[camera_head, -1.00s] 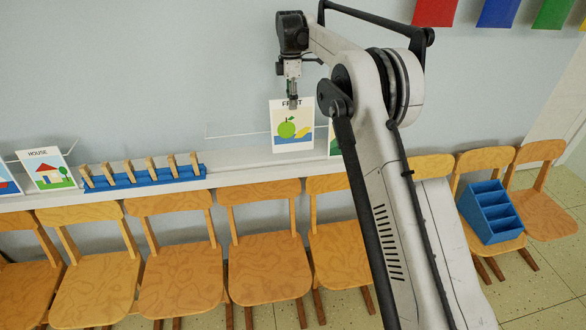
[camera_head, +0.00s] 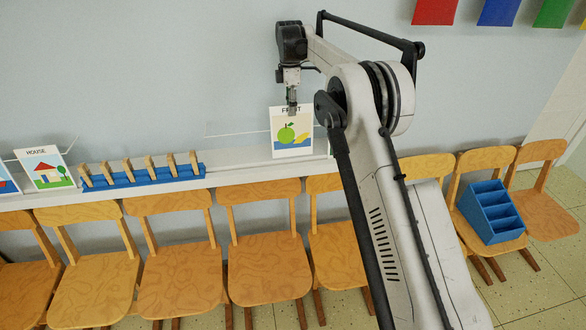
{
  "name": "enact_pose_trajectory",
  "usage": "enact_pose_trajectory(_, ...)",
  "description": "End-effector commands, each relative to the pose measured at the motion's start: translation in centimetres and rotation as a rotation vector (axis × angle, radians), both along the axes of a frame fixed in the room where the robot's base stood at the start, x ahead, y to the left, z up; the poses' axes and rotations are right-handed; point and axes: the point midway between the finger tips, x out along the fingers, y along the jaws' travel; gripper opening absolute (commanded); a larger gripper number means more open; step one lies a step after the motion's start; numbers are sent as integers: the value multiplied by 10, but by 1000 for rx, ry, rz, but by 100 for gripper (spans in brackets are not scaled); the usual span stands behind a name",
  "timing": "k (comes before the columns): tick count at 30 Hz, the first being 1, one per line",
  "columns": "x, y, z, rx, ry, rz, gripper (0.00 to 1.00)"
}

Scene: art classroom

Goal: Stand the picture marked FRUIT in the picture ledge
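The FRUIT picture (camera_head: 291,142), a white card with a green apple and a yellow fruit on blue, hangs upright from my gripper (camera_head: 292,110). My gripper is over the card's top edge and covers part of the word; it appears shut on it. The card is in front of the right part of the picture ledge (camera_head: 235,157), a pale shelf along the wall with a thin clear lip. I cannot tell whether the card's lower edge touches the ledge. The HOUSE picture (camera_head: 45,168) leans on the ledge at the left.
A blue rack with wooden pegs (camera_head: 145,177) stands on the ledge left of the card. Wooden chairs (camera_head: 268,268) line the wall below. A blue compartment bin (camera_head: 492,212) sits on a right-hand chair. My arm hides the ledge's right end.

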Motion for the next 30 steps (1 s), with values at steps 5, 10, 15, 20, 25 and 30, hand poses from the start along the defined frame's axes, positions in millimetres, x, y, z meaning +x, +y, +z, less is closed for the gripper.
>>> enact_pose_trajectory(5, 0, 0, -1, 0, 0, 0, 0)
enact_pose_trajectory(10, 1, 0, -1, 0, 0, 0, 0)
enact_pose_trajectory(15, 0, 0, -2, 0, 0, 0, 0)
enact_pose_trajectory(20, 1, 0, -6, 0, 0, 0, 0)
enact_pose_trajectory(25, 1, 0, -14, 0, 0, 0, 0)
enact_pose_trajectory(30, 1, 0, -21, 0, 0, 0, 0)
